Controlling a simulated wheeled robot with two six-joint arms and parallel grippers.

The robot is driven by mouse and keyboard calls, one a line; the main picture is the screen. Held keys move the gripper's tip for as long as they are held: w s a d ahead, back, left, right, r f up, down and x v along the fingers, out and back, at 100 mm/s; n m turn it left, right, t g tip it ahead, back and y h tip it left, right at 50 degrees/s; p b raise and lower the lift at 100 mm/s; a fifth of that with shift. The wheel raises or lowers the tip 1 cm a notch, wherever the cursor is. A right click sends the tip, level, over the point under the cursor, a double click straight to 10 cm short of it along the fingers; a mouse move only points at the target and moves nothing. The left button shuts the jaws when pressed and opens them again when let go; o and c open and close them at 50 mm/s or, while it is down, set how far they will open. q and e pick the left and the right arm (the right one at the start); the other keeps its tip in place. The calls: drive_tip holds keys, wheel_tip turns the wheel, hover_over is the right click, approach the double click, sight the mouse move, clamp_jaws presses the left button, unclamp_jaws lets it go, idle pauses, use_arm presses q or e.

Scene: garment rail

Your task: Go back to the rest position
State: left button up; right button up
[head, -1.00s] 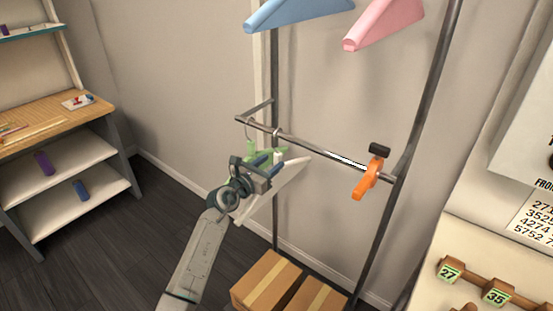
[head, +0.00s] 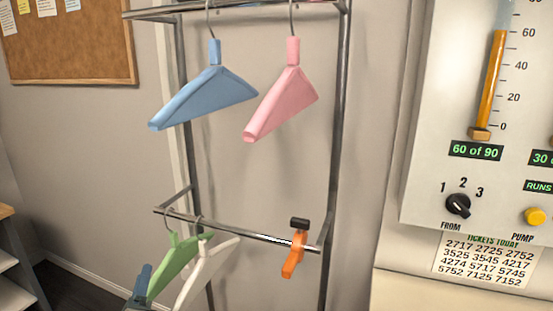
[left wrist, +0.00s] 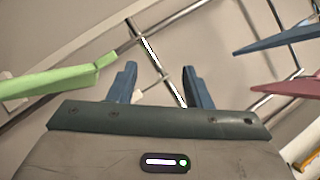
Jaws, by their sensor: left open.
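My left gripper (head: 141,287) shows at the bottom left of the head view, cut off by the lower edge. In the left wrist view its two blue fingers (left wrist: 160,82) are apart with nothing between them. A green hanger (head: 172,268) and a white hanger (head: 203,268) hang from the lower rail (head: 262,238), just right of the gripper. The green hanger also shows at the left of the left wrist view (left wrist: 50,82), apart from the fingers. My right gripper is not in view.
A blue hanger (head: 205,95) and a pink hanger (head: 283,100) hang from the upper rail (head: 240,5). An orange clamp (head: 293,262) sits on the lower rail's right end. A white panel (head: 420,150) with gauges stands right. A corkboard (head: 75,55) hangs left.

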use_arm(q)
drive_tip(key=s+a+f+n+g+y, duration=0.3)
drive_tip(key=s+f+n+g, duration=0.35)
drive_tip(key=s+n, duration=0.2)
drive_tip(key=s+a+f+n+g+y, duration=0.2)
drive_tip(key=s+f+n+g, duration=0.4)
drive_tip(key=n, duration=0.4)
drive_tip(key=s+d+f+n+g+h, duration=0.25)
drive_tip(key=s+d+f, duration=0.2)
drive_tip(key=s, duration=0.45)
drive_tip(key=s+d+f+n+g+h, duration=0.1)
drive_tip(key=s+d+f+g+h, duration=0.35)
drive_tip(key=s, duration=0.45)
drive_tip(key=s+a+f+x, duration=0.1)
drive_tip(key=s+x, duration=0.1)
drive_tip(key=x, duration=1.1)
drive_tip(key=s+a+x, duration=0.1)
drive_tip(key=s+x, duration=0.2)
drive_tip(key=x, duration=1)
drive_tip(key=s+a+f, duration=0.1)
drive_tip(key=s+f, duration=0.7)
drive_tip(key=f, duration=0.3)
drive_tip(key=s+f+g, duration=0.1)
drive_tip(key=s+f, duration=0.7)
drive_tip(key=f, duration=0.3)
drive_tip(key=shift+s+a+n+y, duration=0.35)
drive_tip(key=shift+a+n+y, duration=0.05)
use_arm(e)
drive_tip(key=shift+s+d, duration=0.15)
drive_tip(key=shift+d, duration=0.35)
